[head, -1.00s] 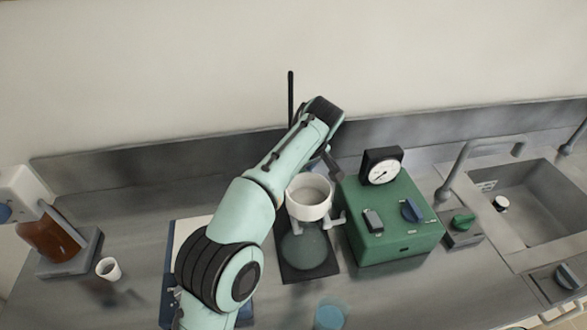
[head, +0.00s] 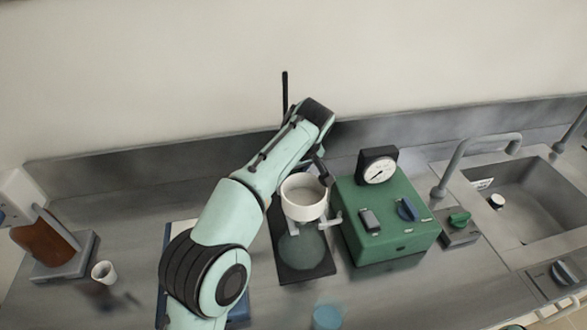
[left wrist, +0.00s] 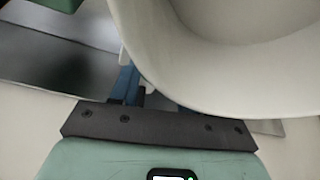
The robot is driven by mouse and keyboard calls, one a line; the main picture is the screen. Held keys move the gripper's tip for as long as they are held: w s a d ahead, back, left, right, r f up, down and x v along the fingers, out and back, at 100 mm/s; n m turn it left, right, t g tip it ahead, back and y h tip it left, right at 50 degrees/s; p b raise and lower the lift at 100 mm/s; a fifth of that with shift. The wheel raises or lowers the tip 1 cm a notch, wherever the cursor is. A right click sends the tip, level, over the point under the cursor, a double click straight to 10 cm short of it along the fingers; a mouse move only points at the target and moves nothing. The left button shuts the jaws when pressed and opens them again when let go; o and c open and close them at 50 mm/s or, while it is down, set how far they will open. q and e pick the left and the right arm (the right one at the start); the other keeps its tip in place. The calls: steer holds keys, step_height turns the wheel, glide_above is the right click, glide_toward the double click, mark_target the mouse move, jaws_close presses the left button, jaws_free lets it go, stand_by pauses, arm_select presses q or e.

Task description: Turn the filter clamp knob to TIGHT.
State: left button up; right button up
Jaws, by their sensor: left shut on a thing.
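The white filter funnel (head: 304,197) stands upright above a clear flask (head: 302,247) on a dark base plate (head: 292,273). My left gripper (head: 321,171) is behind the funnel, at the far side of its rim, reached by my arm from the left. In the left wrist view the funnel (left wrist: 235,45) fills the upper right and covers most of the fingers; one blue finger (left wrist: 128,86) shows beside it. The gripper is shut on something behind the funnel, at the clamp. The filter clamp knob and its marking are hidden. My right gripper is out of view.
A green box (head: 388,218) with a gauge (head: 377,167) and knobs stands close on the right. Further right are a small green-knobbed box (head: 459,225) and a sink (head: 520,205). A thin black rod (head: 285,92) rises behind.

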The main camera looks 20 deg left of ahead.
arm_select(q)
steer(key=m+h, duration=0.1)
steer(key=m, duration=0.2)
steer(key=shift+a+t, duration=0.15)
steer(key=shift+t, duration=0.25)
steer(key=shift+m+t+h+p, duration=0.3)
steer(key=shift+m+h+p, duration=0.55)
steer(key=shift+m, duration=1.55)
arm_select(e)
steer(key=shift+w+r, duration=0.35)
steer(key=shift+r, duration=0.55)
arm_select(q)
steer(key=o, duration=1.1)
steer(key=shift+c, duration=0.2)
steer(key=v, duration=0.7)
steer(key=shift+r+p, duration=0.3)
steer(key=shift+p, duration=0.15)
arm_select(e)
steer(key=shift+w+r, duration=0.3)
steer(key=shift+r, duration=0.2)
arm_select(q)
steer(key=shift+s, duration=0.1)
